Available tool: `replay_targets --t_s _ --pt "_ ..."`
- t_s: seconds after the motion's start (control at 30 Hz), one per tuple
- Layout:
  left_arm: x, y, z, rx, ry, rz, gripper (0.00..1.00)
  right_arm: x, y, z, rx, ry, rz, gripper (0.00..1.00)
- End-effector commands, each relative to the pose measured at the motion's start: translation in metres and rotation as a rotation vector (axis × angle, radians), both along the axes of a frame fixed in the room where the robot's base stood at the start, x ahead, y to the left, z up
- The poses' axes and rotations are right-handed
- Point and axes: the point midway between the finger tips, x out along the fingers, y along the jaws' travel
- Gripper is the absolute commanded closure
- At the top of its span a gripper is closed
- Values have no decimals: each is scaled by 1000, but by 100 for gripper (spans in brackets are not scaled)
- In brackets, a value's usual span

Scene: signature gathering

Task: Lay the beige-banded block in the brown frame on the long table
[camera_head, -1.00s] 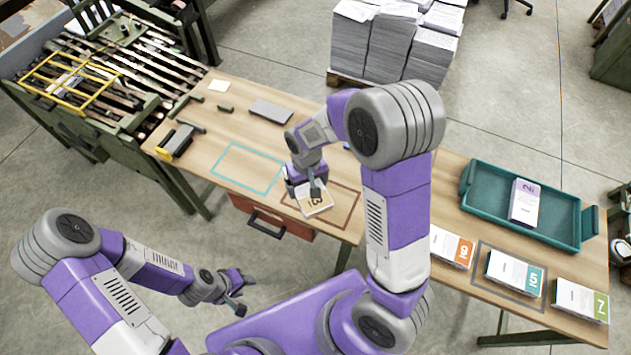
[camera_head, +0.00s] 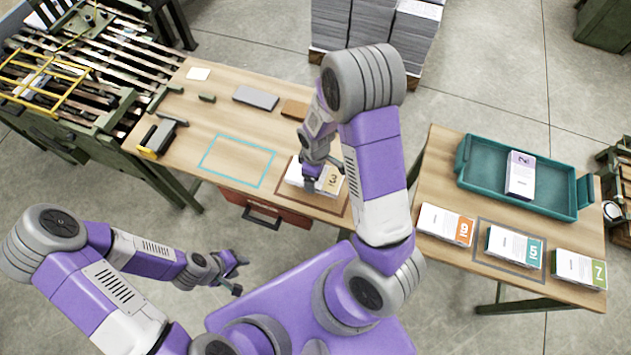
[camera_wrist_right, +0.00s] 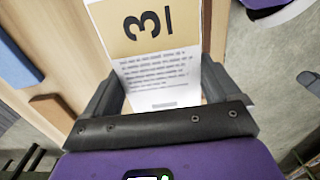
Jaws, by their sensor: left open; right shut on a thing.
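The beige-banded block (camera_head: 331,181), marked 3, is over the brown frame (camera_head: 310,204) on the long table (camera_head: 195,120). Seen from the head, it lies within the frame's outline, roughly in line with it; I cannot tell whether it touches the table. My right gripper (camera_head: 312,182) is shut on the block from above and hides part of it. In the right wrist view the block (camera_wrist_right: 152,65) shows between the two fingers, with its band and number facing up. My left gripper (camera_head: 238,275) is open and empty, low in front of the long table.
A cyan frame (camera_head: 205,165) left of the brown one is empty. A grey block (camera_head: 256,97) and a brown block (camera_head: 295,108) lie behind. On the right table are a teal tray (camera_head: 475,182) with a purple-banded block (camera_head: 521,175) and orange-, teal- and green-banded blocks.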

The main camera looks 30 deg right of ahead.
Motion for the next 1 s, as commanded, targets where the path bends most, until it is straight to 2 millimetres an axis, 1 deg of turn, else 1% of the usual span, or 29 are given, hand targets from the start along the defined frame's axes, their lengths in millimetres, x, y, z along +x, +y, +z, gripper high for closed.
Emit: replay_targets --t_s 0.03,0.17,0.4,0.63,0.77,0.8,0.87,1.0 --pt "0 0 -2 0 0 0 57 0 0 -6 0 1 -1 56" --pt "0 0 -4 0 0 0 57 0 0 -14 1 -1 -2 56" --pt "0 0 -13 0 0 0 57 0 0 -46 0 0 -2 56" --pt "0 0 -12 0 0 0 57 1 0 -46 1 -2 -2 56" --pt "0 0 -15 0 0 0 57 1 0 -50 1 -2 -3 56" --pt "0 0 -16 0 0 0 57 0 0 -50 0 -1 -3 9" --pt "0 0 -15 0 0 0 57 1 0 -49 0 -1 -3 0" --pt "0 0 -15 0 0 0 57 0 0 -49 1 -1 -3 0"
